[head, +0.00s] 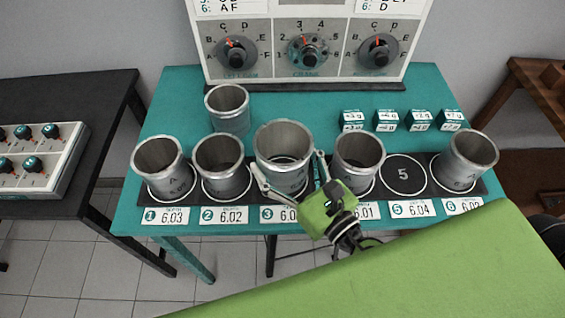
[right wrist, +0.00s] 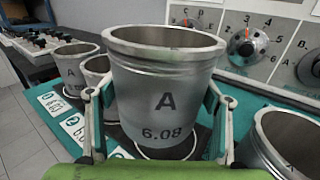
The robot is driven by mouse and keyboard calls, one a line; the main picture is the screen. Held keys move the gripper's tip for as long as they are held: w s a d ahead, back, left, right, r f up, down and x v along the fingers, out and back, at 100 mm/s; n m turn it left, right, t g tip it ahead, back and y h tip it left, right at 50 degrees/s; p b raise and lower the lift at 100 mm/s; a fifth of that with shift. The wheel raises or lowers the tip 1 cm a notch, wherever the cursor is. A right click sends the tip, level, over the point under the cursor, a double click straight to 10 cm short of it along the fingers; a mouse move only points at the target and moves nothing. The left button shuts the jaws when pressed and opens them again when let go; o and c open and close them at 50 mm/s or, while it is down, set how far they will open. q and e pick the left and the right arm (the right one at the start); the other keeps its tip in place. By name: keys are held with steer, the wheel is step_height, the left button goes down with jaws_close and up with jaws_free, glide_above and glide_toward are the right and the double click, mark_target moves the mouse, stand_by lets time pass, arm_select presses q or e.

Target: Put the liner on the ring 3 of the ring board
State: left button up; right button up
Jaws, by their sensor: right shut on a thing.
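The liner (head: 283,155) is a grey metal cylinder, open at the top, upright over ring 3 of the ring board. My right gripper (head: 289,168) is shut on it, one finger on each side. In the right wrist view the liner (right wrist: 165,85) is marked A and 6.08. Part of the white ring 3 (right wrist: 165,150) shows below its lower edge; I cannot tell how large any gap is. The ring board (head: 388,198) is a dark strip with numbered rings. The card for ring 3 (head: 272,214) is partly covered by my gripper. My left gripper is not in view.
Liners stand at rings 1 (head: 163,168), 2 (head: 222,166), 4 (head: 358,162) and 6 (head: 464,162), close on both sides. Ring 5 (head: 403,174) is bare. Another liner (head: 229,108) stands behind. Small teal blocks (head: 387,120) and a dial panel (head: 305,45) are at the back.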

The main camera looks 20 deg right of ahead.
mark_target(278, 153)
steer(key=w+f, duration=0.2)
steer(key=f, duration=0.1)
steer(key=shift+w+d+b, duration=0.15)
steer(key=shift+d+b, duration=0.2)
steer(key=shift+b, duration=0.05)
steer(key=shift+w+f, duration=0.3)
steer(key=shift+f, duration=0.05)
steer(key=shift+w+d+f, duration=0.1)
steer(key=shift+w+f, duration=0.05)
steer(key=shift+f, duration=0.1)
steer(key=f+b, duration=0.3)
steer(key=shift+w+d+f, duration=0.1)
steer(key=shift+w+f, duration=0.1)
steer(key=shift+f, duration=0.05)
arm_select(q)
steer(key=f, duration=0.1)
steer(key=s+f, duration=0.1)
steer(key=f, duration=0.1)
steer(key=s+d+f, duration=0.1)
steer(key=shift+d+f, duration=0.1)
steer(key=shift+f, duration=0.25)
arm_select(e)
steer(key=shift+r, duration=0.1)
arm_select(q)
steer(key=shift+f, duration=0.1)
